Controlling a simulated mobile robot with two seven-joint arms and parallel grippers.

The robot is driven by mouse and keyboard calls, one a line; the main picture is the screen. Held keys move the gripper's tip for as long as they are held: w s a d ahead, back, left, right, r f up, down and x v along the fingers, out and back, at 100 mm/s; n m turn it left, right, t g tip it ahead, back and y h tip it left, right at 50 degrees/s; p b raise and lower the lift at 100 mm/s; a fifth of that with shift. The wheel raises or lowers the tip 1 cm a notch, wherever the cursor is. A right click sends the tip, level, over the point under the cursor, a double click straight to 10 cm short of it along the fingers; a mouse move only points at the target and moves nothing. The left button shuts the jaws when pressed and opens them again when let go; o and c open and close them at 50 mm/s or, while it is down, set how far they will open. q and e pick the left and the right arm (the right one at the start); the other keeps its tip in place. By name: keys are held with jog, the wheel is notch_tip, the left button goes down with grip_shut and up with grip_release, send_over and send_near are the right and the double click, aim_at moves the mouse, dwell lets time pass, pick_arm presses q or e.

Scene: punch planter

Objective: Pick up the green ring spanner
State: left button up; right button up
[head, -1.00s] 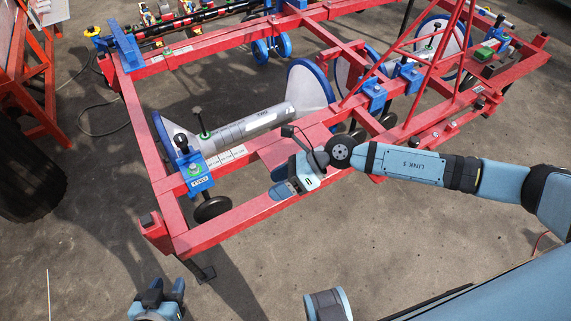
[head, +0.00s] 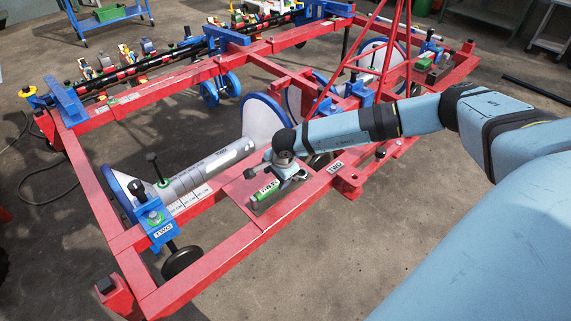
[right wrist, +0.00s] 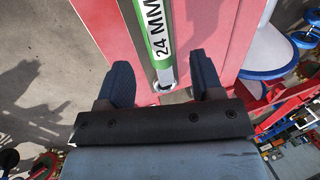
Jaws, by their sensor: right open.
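The green ring spanner (head: 266,190) lies on a flat red plate at the near side of the red frame in the head view. In the right wrist view the spanner (right wrist: 155,35) has a white "24 MM" label, and its metal ring end points toward my gripper. My right gripper (right wrist: 162,80) is open, with one finger on each side of the ring end and a gap on both sides. In the head view my right gripper (head: 279,177) is at the spanner and partly covers it. Whether it touches the spanner I cannot tell. My left gripper is out of view.
The red frame (head: 215,250) surrounds a silver roller (head: 210,172) with white and blue end discs. A blue clamp block (head: 152,218) sits on the near left rail. A red upright structure (head: 385,55) stands behind my right arm. Grey floor is open in front.

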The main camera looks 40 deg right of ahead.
aim_at(274, 184)
jog(key=shift+a+b+x, duration=0.1)
jog(key=shift+b+x, duration=0.15)
jog(key=shift+x, duration=1.3)
jog(key=shift+a+b+x, duration=0.15)
jog(key=shift+b+x, duration=0.05)
jog(key=shift+x, duration=1.3)
jog(key=shift+s, duration=0.15)
grip_shut()
